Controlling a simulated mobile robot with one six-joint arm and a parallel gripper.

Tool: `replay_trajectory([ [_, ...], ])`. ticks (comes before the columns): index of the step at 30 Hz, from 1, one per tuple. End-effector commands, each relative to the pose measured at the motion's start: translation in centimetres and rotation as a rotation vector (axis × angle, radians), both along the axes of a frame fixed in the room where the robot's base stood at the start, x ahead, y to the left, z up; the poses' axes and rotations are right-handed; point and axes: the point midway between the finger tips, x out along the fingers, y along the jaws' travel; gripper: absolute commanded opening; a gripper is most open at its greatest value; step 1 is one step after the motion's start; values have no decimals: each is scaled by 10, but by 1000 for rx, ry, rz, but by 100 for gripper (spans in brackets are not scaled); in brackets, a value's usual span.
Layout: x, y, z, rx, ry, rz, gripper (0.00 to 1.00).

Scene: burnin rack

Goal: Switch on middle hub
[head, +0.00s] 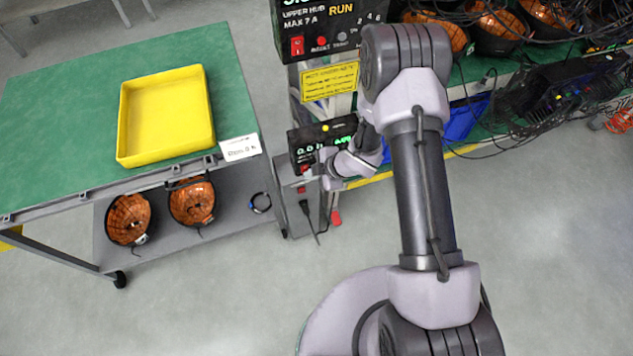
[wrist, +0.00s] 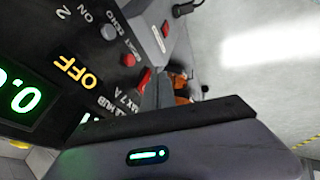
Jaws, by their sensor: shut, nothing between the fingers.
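The middle hub (head: 307,147) is a black box on the rack with a green 0.0 readout, partly hidden by my gripper in the head view. In the wrist view its panel (wrist: 50,50) reads OFF in yellow, with a red rocker switch (wrist: 144,80), a red button (wrist: 128,60) and a grey button (wrist: 108,32). Part of its label is covered. My gripper (head: 321,170) is shut and empty, close in front of the lower part of the hub. It fills the bottom of the wrist view (wrist: 180,140), just below the switch. Contact cannot be told.
The upper hub (head: 322,22) above reads RUN. A green-topped cart (head: 60,95) with a yellow tray (head: 122,130) stands close on the left. Cables and orange lamps (head: 492,20) crowd the rack. The front floor is clear.

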Motion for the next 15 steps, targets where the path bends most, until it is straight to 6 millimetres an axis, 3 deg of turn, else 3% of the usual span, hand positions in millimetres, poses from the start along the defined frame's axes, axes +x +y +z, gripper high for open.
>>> replay_trajectory([
  [15, 8, 2, -2, 0, -1, 0, 0],
])
